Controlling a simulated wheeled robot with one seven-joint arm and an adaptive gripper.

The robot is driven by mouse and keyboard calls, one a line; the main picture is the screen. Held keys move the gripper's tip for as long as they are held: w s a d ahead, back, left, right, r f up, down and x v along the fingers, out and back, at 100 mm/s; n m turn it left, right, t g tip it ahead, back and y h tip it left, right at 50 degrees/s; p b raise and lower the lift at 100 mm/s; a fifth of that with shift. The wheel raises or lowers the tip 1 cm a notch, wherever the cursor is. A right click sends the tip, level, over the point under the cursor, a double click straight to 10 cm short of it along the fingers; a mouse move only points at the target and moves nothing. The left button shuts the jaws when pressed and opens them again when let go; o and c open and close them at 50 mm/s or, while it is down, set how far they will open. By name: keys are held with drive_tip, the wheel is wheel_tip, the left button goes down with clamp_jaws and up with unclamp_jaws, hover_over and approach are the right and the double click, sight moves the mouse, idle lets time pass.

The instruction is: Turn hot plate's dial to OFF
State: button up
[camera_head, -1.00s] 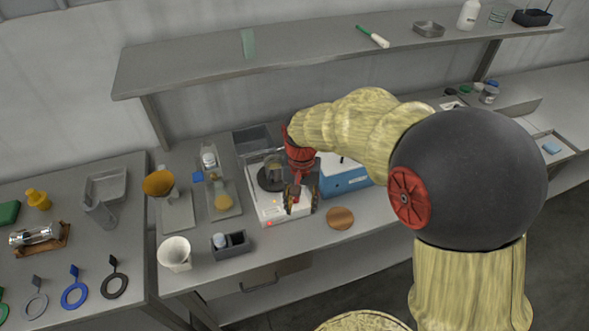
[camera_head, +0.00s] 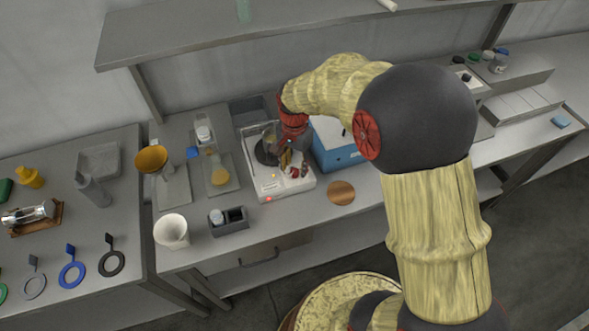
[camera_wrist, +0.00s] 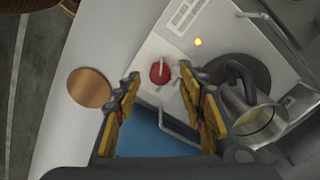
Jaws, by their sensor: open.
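The white hot plate (camera_head: 268,187) stands on the bench with a dark round heating top. Its red dial (camera_wrist: 159,72) shows in the wrist view, with a pale pointer line across it. My gripper (camera_wrist: 158,74) is open, with one fingertip on each side of the dial in the picture. I cannot tell whether the fingers touch it. A vessel with a dark handle (camera_wrist: 247,108) stands on the heating top (camera_wrist: 236,72). In the head view my gripper (camera_head: 290,164) is over the front right part of the hot plate and hides some of it. A yellow light (camera_wrist: 197,42) glows near the dial.
A blue box (camera_head: 338,158) stands close to the right of the hot plate. A copper-coloured disc (camera_head: 341,193) lies in front of it. A dark caddy (camera_head: 229,222) and white cup (camera_head: 172,232) stand at front left. A shelf (camera_head: 250,35) runs above the bench.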

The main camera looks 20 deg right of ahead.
drive_tip(key=shift+f, duration=0.75)
drive_tip(key=c, duration=0.3)
drive_tip(key=c, duration=0.7)
clamp_jaws()
